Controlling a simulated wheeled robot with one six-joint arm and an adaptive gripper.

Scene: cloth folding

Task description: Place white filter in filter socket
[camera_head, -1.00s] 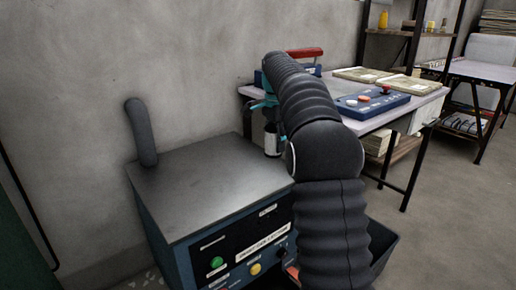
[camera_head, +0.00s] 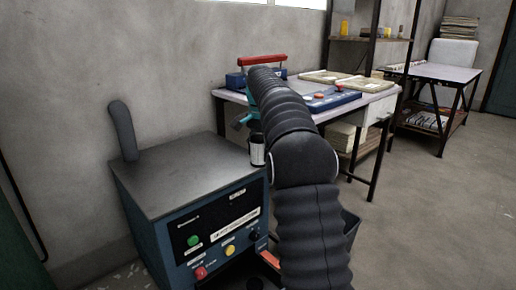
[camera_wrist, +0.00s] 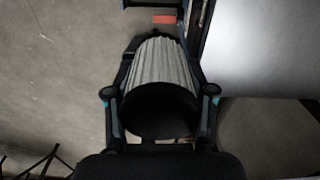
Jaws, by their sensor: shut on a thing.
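The white filter (camera_wrist: 158,62) is a pleated, pale cylinder with a dark round end, and it fills the space between my fingers in the wrist view. My gripper (camera_wrist: 160,75) is shut on it, one finger along each side. In the head view the filter (camera_head: 257,152) shows as a small white and black cylinder under my gripper (camera_head: 249,122), beside the upper right back corner of the blue machine (camera_head: 222,207). My arm hides part of the area to its right. I cannot make out the filter socket in either view.
The machine has a bare grey top (camera_head: 185,172), an upright grey pipe (camera_head: 123,130) at its left and coloured buttons on its front. A table (camera_head: 375,98) with a red-handled device (camera_head: 262,61) and a blue panel stands behind. Open floor (camera_head: 425,215) lies to the right.

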